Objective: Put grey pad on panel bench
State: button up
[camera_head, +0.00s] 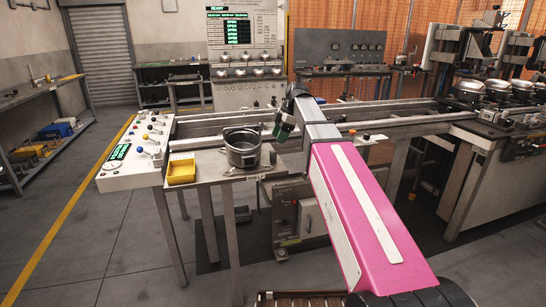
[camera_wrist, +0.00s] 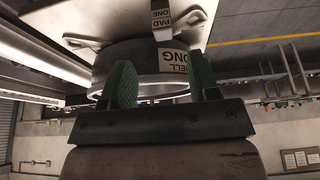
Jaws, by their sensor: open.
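In the wrist view, which looks inverted, a small grey piece with a white label reading PAD ONE (camera_wrist: 162,18) shows at the top. Below it in the picture is a round grey metal shell (camera_wrist: 135,58) with a partly hidden label. My gripper (camera_wrist: 162,82) is open, its two green fingers apart, with part of the shell showing between them; I cannot tell whether they touch it. In the head view my gripper (camera_head: 284,125) is right of the round metal shell (camera_head: 242,152), above the near table. A small grey piece (camera_head: 272,157) stands beside the shell.
A yellow tray (camera_head: 181,172) sits at the near table's (camera_head: 215,172) left, next to a sloped control box (camera_head: 140,150). A bench with a dial panel (camera_head: 340,48) stands at the back. Rails (camera_head: 390,112) run behind my arm to machinery at right. The left floor is clear.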

aim_at(273, 151)
jog(key=x, duration=0.9)
jog(key=shift+s+d+f, duration=0.1)
jog(key=shift+s+f, duration=0.05)
jog(key=shift+s, duration=0.05)
grip_shut()
